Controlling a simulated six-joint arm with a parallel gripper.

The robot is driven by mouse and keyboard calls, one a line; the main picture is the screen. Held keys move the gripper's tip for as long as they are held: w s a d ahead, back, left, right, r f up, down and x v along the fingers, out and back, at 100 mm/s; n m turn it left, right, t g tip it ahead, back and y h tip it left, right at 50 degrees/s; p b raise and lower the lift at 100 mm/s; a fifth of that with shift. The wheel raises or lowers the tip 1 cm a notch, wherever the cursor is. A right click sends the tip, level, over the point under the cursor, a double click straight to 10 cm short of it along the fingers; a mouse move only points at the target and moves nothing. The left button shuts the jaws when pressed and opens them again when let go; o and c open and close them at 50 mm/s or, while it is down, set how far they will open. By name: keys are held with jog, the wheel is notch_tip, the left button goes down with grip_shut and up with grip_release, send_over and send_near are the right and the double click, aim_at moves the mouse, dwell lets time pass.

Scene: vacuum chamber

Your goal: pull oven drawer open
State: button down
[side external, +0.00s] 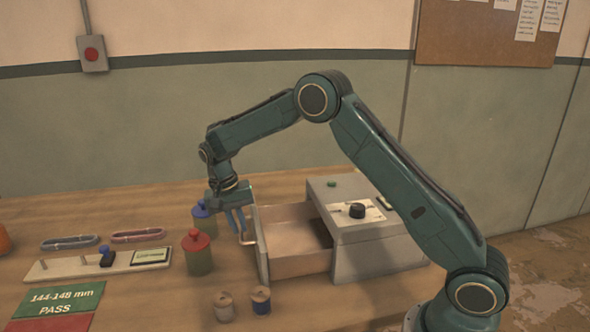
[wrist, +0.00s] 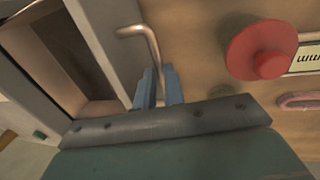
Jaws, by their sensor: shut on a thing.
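The oven (side external: 385,248) is a grey box with a black knob on top. Its drawer (side external: 300,268) stands well out from the front, with its inside showing empty. The drawer handle (side external: 247,238) is a copper-coloured bar on the drawer front; it also shows in the wrist view (wrist: 143,38). My gripper (side external: 240,228) is at the handle, pointing down, with its blue-grey fingers (wrist: 158,88) shut on the bar. The exact contact between fingers and bar is partly hidden in both views.
A red-lidded jar (side external: 197,252) stands close left of the handle, with a blue-lidded jar (side external: 203,218) behind it. Two small spools, one plain (side external: 223,306) and one blue (side external: 261,300), stand in front of the drawer. A gauge board (side external: 100,264) lies farther left.

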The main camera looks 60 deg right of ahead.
jog(key=shift+w+a, duration=0.3)
jog(key=shift+w, duration=0.05)
jog(key=c, duration=1.5)
grip_release()
jog(key=shift+r, duration=0.1)
jog(key=r, duration=0.4)
jog(key=w+a+r, duration=0.1)
jog(key=r, duration=0.2)
jog(key=shift+r, duration=0.1)
